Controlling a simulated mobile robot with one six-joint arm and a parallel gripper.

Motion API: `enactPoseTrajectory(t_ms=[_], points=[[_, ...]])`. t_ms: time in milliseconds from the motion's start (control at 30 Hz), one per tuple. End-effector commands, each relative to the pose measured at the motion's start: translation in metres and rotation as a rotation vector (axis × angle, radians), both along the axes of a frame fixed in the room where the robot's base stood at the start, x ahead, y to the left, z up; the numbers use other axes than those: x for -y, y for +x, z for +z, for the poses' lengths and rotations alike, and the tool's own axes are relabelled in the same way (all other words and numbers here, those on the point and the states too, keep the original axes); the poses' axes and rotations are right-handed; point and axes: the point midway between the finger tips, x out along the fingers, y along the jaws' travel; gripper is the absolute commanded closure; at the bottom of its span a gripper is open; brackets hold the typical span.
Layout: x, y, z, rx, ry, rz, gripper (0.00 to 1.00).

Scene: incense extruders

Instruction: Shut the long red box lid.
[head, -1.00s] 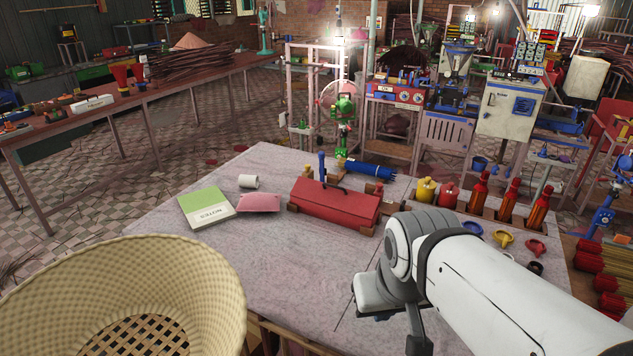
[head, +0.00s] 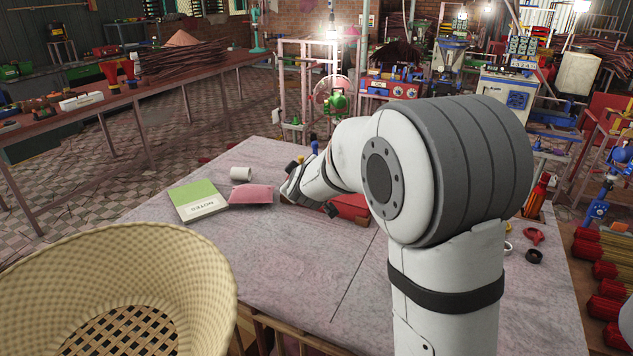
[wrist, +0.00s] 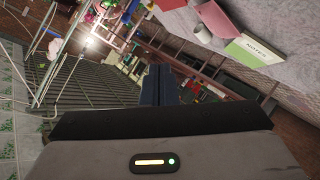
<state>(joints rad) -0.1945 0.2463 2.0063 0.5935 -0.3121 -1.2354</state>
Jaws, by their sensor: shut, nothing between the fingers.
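The long red box (head: 350,206) lies on the pale table in the head view. My arm covers most of it, and only a red strip shows below my wrist. I cannot tell from this how its lid stands. My gripper (wrist: 158,80) is shut and empty in the wrist view, its dark fingers together and pointing out past the table. In the head view the end of my arm is over the left part of the box, and the fingertips are not clear. A red patch at the top edge of the wrist view may be the box.
A pink pouch (head: 251,194), a green-and-white notes book (head: 198,201) and a white cup (head: 241,174) lie left of the box. A large woven basket (head: 190,270) fills the lower left. Small rings (head: 534,236) lie at the right. The table's front middle is clear.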

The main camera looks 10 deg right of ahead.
Motion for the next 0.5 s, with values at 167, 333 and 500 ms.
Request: enactPoseTrajectory(t_ms=[167,333,500], points=[[-0.003,0.053,-0.044,0.111,-0.234,-0.072,1.00],[0.001,0.083,-0.087,0.164,-0.491,-0.182,1.00],[0.006,0.092,-0.125,0.161,-0.721,-0.289,1.00]])
